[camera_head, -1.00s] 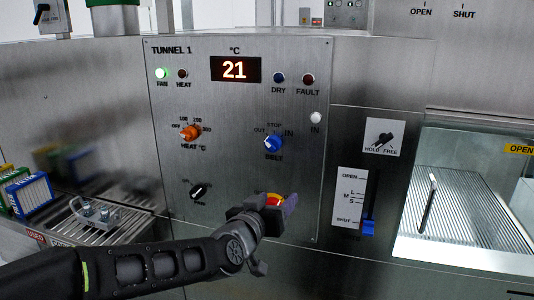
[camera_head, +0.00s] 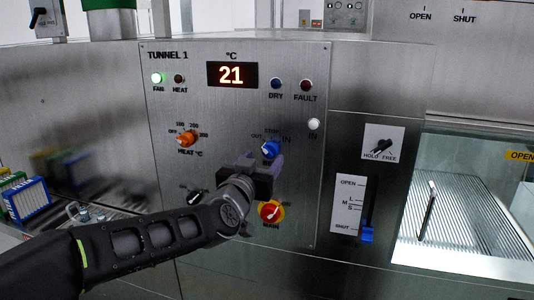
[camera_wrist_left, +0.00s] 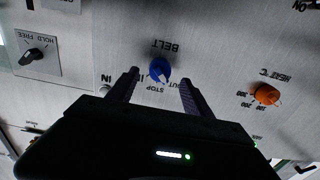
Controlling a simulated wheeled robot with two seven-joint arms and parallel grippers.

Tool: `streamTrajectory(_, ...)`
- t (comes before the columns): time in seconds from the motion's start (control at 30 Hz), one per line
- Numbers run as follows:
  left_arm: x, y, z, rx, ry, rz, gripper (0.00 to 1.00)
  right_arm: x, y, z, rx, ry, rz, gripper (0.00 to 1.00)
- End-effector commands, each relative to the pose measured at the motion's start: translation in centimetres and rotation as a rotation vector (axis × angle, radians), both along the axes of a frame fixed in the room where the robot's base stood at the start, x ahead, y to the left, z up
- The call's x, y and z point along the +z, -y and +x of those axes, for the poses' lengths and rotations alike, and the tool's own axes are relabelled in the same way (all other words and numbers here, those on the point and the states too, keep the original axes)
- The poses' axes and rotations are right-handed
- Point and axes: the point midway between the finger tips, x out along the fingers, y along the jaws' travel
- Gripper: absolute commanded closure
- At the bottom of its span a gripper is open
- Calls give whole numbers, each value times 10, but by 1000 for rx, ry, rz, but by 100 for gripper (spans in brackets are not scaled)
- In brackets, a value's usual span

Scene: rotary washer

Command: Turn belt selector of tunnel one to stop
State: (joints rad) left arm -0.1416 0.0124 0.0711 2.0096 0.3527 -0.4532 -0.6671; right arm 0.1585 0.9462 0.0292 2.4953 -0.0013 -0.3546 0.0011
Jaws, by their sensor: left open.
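The blue belt selector (camera_head: 270,149) sits on the Tunnel 1 panel (camera_head: 230,120), under the marks OUT, STOP and IN. In the head view its BELT label is largely hidden by my left gripper (camera_head: 262,168), which is just below the knob. In the left wrist view the panel appears upside down and the blue knob (camera_wrist_left: 160,70) lies between the two spread fingers of my left gripper (camera_wrist_left: 158,88). The fingers are open, with clear space on both sides of the knob. Whether their tips reach the panel I cannot tell. My right gripper is not in view.
The red and yellow main switch (camera_head: 271,211) is just below my gripper. The orange heat knob (camera_head: 187,138) is to the left and a black knob (camera_head: 195,197) lower left. A blue slider handle (camera_head: 367,234) is to the right.

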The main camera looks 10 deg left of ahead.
Motion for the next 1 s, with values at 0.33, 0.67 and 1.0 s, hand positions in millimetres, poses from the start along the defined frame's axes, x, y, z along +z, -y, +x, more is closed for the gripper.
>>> streamTrajectory(0.33, 0, 2, 39, 1, 0, 0, 41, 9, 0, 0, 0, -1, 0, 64)
streamTrajectory(0.67, 0, 2, 40, 1, 0, -1, 47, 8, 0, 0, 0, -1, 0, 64)
streamTrajectory(1.0, 0, 2, 40, 1, 0, -1, 75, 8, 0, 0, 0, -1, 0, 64)
